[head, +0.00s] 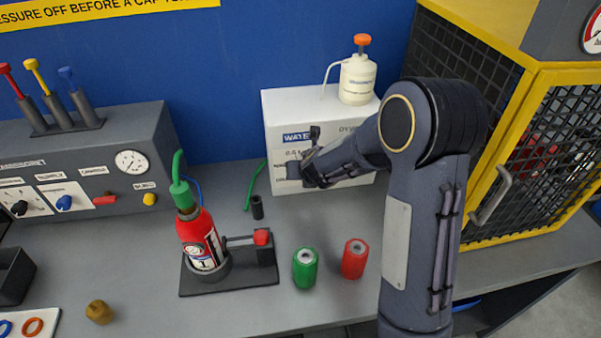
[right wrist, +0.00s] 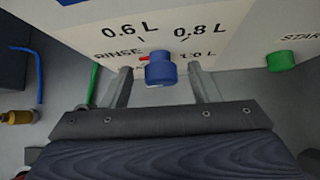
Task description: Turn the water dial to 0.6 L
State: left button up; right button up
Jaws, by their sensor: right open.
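The blue water dial (right wrist: 160,68) is on the front of a white water box (head: 330,110), with marks 0.6 L, 0.8 L, 1.0 L and RINSE around it. A small red mark at the dial's left edge is beside the word RINSE. My right gripper (right wrist: 161,76) is open, with one finger on each side of the dial; whether either finger touches it I cannot tell. In the head view my right gripper (head: 302,158) is at the box front and hides the dial. My left gripper is not in view.
A green START button (right wrist: 281,61) is right of the dial. A cream pump bottle (head: 357,80) stands on the box. A red extinguisher (head: 196,232) in a stand, a green cylinder (head: 305,270) and a red cylinder (head: 354,261) stand on the bench. A yellow-framed cage (head: 535,140) is at right.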

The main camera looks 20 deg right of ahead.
jog(key=shift+x, duration=0.75)
